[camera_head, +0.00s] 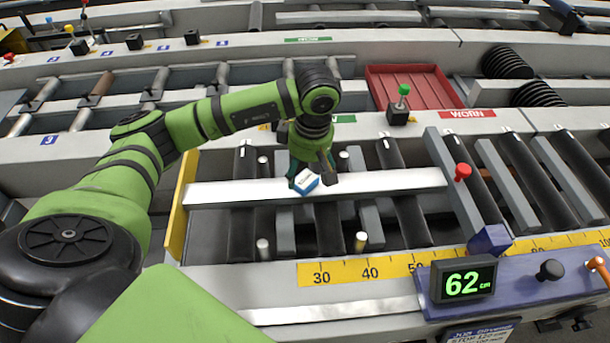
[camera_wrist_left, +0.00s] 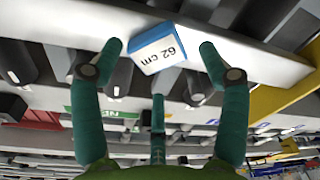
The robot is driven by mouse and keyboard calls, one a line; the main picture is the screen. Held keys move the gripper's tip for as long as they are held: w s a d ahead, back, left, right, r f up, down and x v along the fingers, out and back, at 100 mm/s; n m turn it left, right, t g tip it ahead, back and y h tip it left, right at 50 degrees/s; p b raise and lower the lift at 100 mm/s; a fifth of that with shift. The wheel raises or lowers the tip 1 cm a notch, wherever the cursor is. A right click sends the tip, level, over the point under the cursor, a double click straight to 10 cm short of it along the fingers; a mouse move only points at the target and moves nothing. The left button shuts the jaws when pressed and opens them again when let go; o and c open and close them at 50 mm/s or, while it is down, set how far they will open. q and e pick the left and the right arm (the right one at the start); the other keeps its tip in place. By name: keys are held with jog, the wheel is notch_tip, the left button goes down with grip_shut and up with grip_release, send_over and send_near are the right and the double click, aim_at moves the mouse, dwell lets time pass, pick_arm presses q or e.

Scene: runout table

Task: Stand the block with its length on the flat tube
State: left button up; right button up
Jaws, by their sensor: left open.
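The block (camera_head: 306,181) is small, blue and white, and shows at the middle of the flat tube. In the left wrist view the block (camera_wrist_left: 157,48) shows a white face reading "62 cm" and looks tilted in the picture. The flat tube (camera_head: 400,181) is a long pale bar lying across the rollers; it also shows in the left wrist view (camera_wrist_left: 55,22). My left gripper (camera_head: 313,181) is open over the tube, with its fingers around the block and visible gaps on both sides. I cannot tell whether the block rests fully on the tube. My right gripper is out of view.
A yellow end plate (camera_head: 180,205) stands at the tube's left end. A yellow ruler (camera_head: 345,271) runs along the front, with a display (camera_head: 463,283) reading 62 cm. A red tray (camera_head: 412,86) marked WORN lies behind. A red knob (camera_head: 463,171) stands right of the tube.

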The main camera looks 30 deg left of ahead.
aim_at(309, 183)
pick_arm(q)
notch_tip(309, 183, up, 9)
jog(key=d+b, duration=0.1)
jog(key=shift+r, duration=0.2)
dwell(0.5)
